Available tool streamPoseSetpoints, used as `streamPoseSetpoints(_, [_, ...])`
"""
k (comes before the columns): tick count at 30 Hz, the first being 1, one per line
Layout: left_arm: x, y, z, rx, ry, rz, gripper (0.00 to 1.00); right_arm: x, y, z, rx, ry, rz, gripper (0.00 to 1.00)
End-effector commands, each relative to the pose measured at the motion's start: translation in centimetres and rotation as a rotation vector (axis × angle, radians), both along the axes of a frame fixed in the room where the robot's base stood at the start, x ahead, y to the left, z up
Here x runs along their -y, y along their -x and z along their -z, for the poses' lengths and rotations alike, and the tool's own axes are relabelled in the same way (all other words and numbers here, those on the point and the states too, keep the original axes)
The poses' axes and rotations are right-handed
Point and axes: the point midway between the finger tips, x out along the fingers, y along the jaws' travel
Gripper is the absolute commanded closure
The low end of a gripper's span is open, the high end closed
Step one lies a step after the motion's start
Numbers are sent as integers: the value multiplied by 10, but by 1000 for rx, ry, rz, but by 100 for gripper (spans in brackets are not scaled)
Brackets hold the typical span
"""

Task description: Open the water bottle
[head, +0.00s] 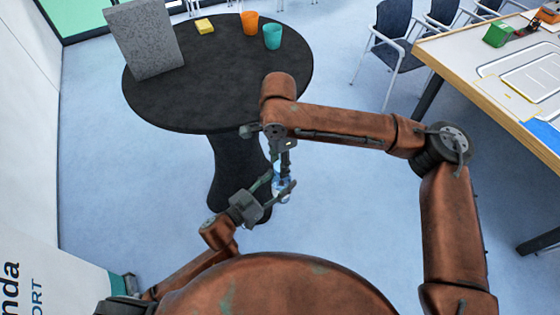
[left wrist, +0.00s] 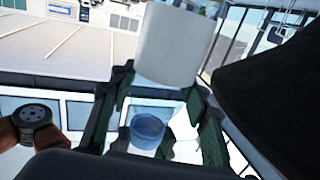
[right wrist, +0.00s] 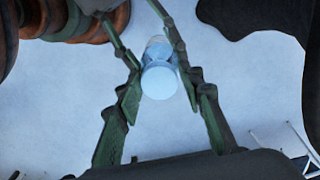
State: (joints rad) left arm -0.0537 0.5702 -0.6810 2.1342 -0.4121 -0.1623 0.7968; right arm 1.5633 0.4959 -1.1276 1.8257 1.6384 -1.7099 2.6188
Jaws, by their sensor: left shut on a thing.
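The clear pale-blue water bottle (head: 281,187) is held off the floor in front of the table's pedestal. My left gripper (head: 268,189) comes from the lower left and is shut on the bottle's body. In the left wrist view, a blue round part of the bottle (left wrist: 148,130) shows between the fingers. My right gripper (head: 285,160) points down from above at the bottle's top. In the right wrist view, the bottle's round pale top (right wrist: 159,82) sits between the right fingers, which look apart with a small gap on each side. Contact with the cap cannot be made out.
A round black table (head: 215,95) stands ahead with a grey speckled panel (head: 143,38), a yellow block (head: 204,26), an orange cup (head: 250,22) and a teal cup (head: 272,37). A wood-edged table (head: 470,80) and chairs (head: 393,38) are at the right.

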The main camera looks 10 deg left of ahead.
Motion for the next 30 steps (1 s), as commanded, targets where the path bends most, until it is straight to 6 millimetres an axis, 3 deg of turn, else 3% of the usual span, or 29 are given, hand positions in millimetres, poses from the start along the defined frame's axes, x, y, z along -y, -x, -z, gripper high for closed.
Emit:
streamPoseSetpoints(12, [3,2,-2,7,2,8,100,-1,-2,-1,7,-4,3,97])
streamPoseSetpoints(17, [4,3,-3,8,2,10,100,-1,-3,-2,7,-7,-46,98])
streamPoseSetpoints(20, [4,3,-3,9,2,11,100,-1,-2,-2,7,-7,-182,98])
streamPoseSetpoints(30, [5,4,-3,9,1,13,100,2,0,-3,4,-10,-875,98])
